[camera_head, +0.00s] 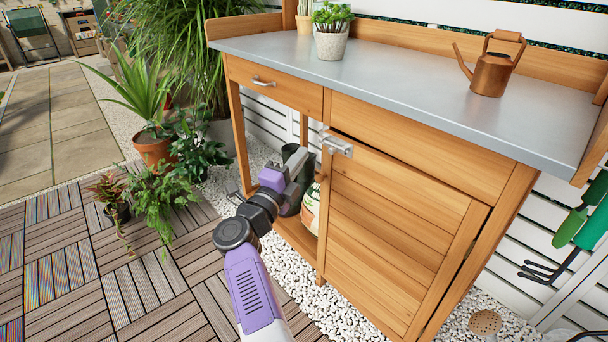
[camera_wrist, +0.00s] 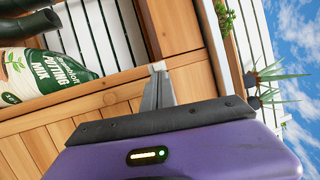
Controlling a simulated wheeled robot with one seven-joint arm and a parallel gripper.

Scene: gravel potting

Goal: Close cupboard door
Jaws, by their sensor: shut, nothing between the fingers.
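The cupboard door (camera_head: 385,235) is a slatted wooden panel under the right half of the potting bench. It looks close to flush with its frame, but I cannot tell whether it is fully closed. A metal latch (camera_head: 338,146) sits at its upper left corner. My gripper (camera_head: 301,158) is just left of the latch, in front of the open shelf bay. In the wrist view my gripper (camera_wrist: 158,70) is shut and empty, its tips close to a wooden edge; contact is unclear. Door planks (camera_wrist: 40,145) show at lower left there.
A potting mix bag (camera_wrist: 45,75) and a dark can (camera_head: 293,180) stand in the open bay. The metal benchtop (camera_head: 400,90) carries a copper watering can (camera_head: 492,72) and a potted plant (camera_head: 331,40).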

